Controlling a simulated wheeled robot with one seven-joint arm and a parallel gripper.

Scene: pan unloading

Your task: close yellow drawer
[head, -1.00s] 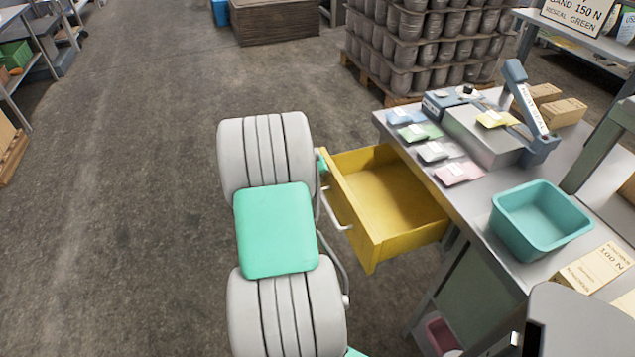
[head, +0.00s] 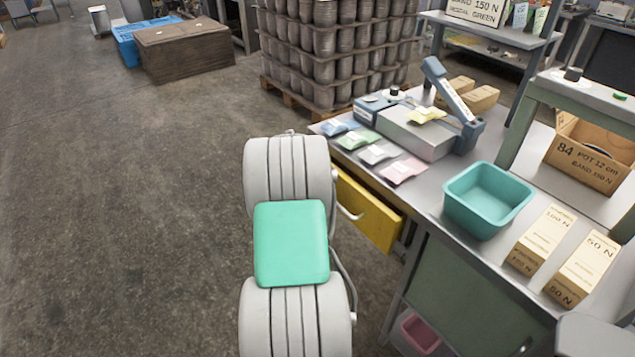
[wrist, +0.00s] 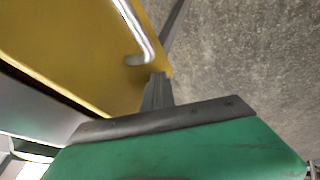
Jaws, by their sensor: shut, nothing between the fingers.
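The yellow drawer (head: 372,212) shows its front below the left edge of the grey workbench top in the head view. None of its inside shows there, and I cannot tell whether a small gap is left. Its pale bar handle (head: 349,212) sticks out towards my arm. In the wrist view the yellow front (wrist: 70,40) fills the upper left, with the handle (wrist: 138,35) above the fingers. My gripper (wrist: 157,88) is shut and empty, its tips close to the drawer front near the handle's end. Contact is unclear. My arm hides the gripper in the head view.
The workbench top (head: 440,195) holds several packets, a sealing machine (head: 415,130), a teal bin (head: 487,198) and cardboard boxes (head: 582,268). A pink bin (head: 420,333) sits beneath. A loaded pallet (head: 335,60) stands behind. The floor to the left is clear.

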